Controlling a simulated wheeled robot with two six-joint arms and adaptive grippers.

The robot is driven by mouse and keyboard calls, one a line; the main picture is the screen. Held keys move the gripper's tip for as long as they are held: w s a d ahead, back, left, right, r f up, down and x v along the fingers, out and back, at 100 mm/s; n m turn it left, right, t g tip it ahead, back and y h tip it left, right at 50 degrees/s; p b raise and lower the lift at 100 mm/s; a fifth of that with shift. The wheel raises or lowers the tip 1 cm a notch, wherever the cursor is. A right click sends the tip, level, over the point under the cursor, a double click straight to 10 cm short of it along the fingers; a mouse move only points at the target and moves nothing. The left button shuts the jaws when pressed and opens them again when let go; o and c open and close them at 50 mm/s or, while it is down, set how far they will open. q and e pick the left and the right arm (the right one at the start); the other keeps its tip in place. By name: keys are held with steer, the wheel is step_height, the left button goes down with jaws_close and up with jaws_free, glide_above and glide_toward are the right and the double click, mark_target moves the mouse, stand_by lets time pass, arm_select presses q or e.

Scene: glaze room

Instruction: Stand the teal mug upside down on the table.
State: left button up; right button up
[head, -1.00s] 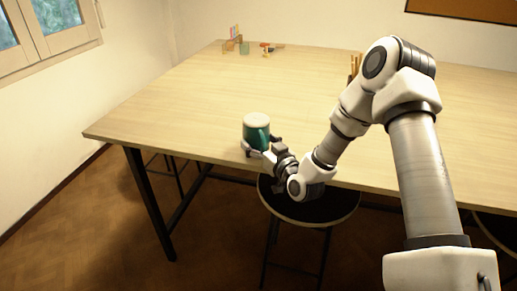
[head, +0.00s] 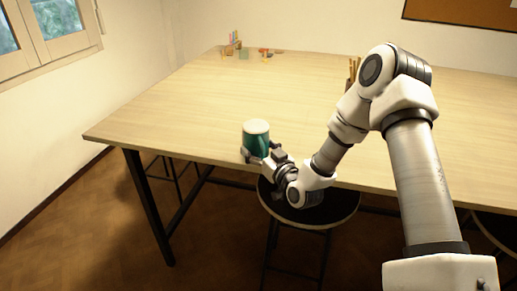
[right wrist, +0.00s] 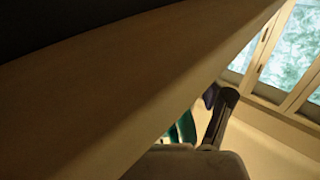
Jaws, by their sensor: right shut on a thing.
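The teal mug (head: 256,138) is at the front left edge of the table (head: 208,120) in the head view, roughly upright in line, with a pale round end facing up. I cannot tell whether that end is its mouth or its base. My right gripper (head: 261,153) is shut on the mug low on its near side. I cannot tell whether the mug touches the tabletop. In the right wrist view a sliver of the mug (right wrist: 183,130) shows beside one dark finger; the rest is hidden. My left gripper is not in view.
A dark round stool (head: 310,212) stands under my right wrist, by the table's front edge. Small coloured items (head: 236,47) are at the far left of the table, and a pencil holder (head: 352,74) is partly behind my arm. The tabletop around the mug is clear.

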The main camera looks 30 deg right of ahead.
steer(key=shift+s+a+f, duration=0.1)
steer(key=shift+s+f, duration=0.15)
steer(key=shift+f, duration=0.4)
steer(key=o, duration=1.3)
steer(key=shift+b, duration=0.3)
steer(key=shift+s+f, duration=0.1)
steer(key=shift+s, duration=0.3)
steer(key=s+r, duration=0.1)
steer(key=s, duration=0.9)
steer(key=shift+s+a, duration=0.25)
steer(key=shift+s, duration=0.15)
steer(key=shift+d+r, duration=0.1)
